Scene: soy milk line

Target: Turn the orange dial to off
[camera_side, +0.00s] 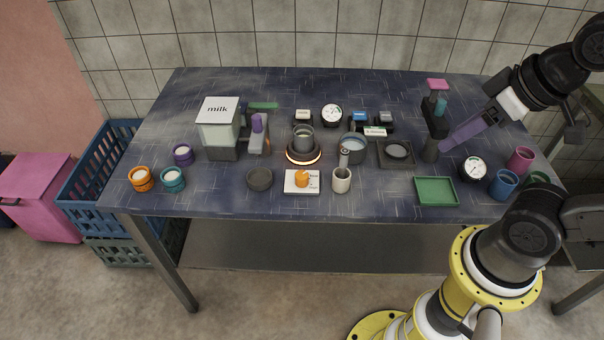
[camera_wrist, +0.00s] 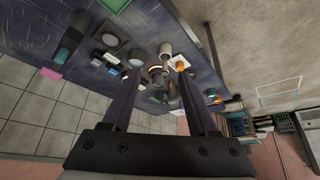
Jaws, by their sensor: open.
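The orange dial (camera_side: 301,180) sits on a white plate (camera_side: 293,190) near the front middle of the table. In the wrist view the dial (camera_wrist: 181,66) and its pale plate show near the tip of one finger. The dial's markings are too small to read. Just behind it, a grey pot (camera_side: 303,143) stands on a round burner with a glowing orange ring (camera_side: 304,158). My gripper (camera_side: 446,147) has purple fingers and is above the right part of the table, well away from the dial. In the wrist view my gripper (camera_wrist: 158,82) is open with nothing between its fingers.
A beige cup (camera_side: 341,180) stands close right of the dial and a dark bowl (camera_side: 259,179) to its left. A milk machine (camera_side: 218,127) is at the left. A green tray (camera_side: 435,190) and a gauge (camera_side: 473,169) lie at the right. The front edge is close to the dial.

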